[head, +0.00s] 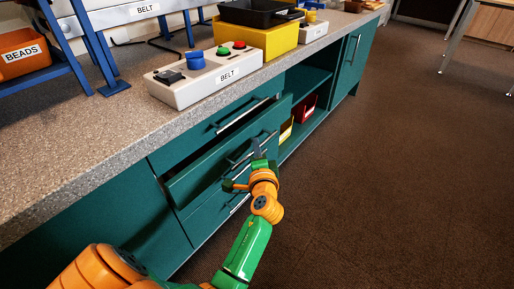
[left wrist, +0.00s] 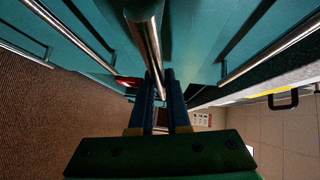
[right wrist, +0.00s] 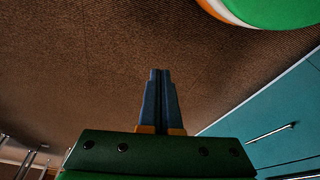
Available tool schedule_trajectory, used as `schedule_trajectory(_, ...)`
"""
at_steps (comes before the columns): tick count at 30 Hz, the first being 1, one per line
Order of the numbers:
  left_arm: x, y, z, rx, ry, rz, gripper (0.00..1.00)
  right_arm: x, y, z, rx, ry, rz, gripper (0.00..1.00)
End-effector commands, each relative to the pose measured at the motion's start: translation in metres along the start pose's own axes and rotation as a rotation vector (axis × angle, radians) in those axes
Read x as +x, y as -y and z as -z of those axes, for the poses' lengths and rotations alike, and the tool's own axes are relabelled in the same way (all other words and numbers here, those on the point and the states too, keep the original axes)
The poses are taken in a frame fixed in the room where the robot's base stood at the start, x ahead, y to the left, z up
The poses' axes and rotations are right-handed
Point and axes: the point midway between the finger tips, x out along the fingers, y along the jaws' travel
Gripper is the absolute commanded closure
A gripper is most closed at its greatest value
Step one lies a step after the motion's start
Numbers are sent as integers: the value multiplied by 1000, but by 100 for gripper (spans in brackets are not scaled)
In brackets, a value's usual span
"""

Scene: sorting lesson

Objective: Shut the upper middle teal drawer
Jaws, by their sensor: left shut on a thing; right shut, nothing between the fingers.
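The teal drawer below the top one (head: 195,172) stands pulled out from the cabinet, with a dark gap showing behind its front. Its steel bar handle runs along its front. My left gripper (head: 256,154) is at that front. In the left wrist view the blue fingers of my left gripper (left wrist: 160,103) are shut on the bar handle (left wrist: 147,45). Part of the handle is hidden by the fingers. My right gripper (right wrist: 161,76) shows only in the right wrist view, shut and empty over the brown carpet, away from the drawer.
The top drawer (head: 222,119) sits above the open one, and another teal front with a handle lies below. Right of the drawers is an open shelf with a red bin (head: 305,108). A belt control box (head: 205,78) stands on the speckled worktop (head: 70,160). The carpet in front is clear.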

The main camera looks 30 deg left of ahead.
Motion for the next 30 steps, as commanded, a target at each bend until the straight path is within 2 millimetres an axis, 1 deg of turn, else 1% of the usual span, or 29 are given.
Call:
schedule_trajectory(15,2,1,-2,2,1,-1,100,-1,0,0,0,-1,-1,100)
schedule_trajectory(22,25,9,-25,4,1,0,100,24,-1,-5,-1,24,-3,100)
schedule_trajectory(25,29,9,-29,1,0,0,100,28,-1,-6,-1,24,-3,100)
schedule_trajectory(30,30,9,-29,0,2,2,100,29,-1,-5,0,22,-3,100)
